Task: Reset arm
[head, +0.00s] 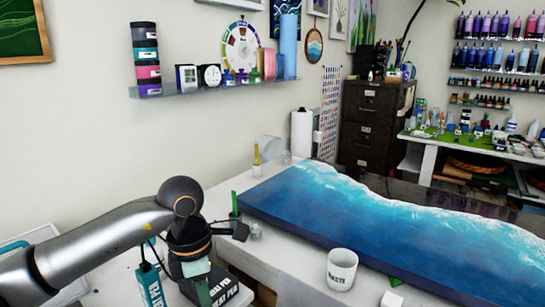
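My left arm comes in from the left, and its dark wrist and gripper (203,284) hang down over the near left end of the white worktop. The finger gap is not clear, and I cannot tell whether the gripper holds anything. My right gripper is not in view.
A blue ocean-wave resin slab (360,215) lies across the worktop. A white lettered cup (341,268) stands in front of it. A green stick (234,203) stands near the slab's left corner. A wall shelf (215,87) holds jars. A dark drawer cabinet (372,125) stands behind.

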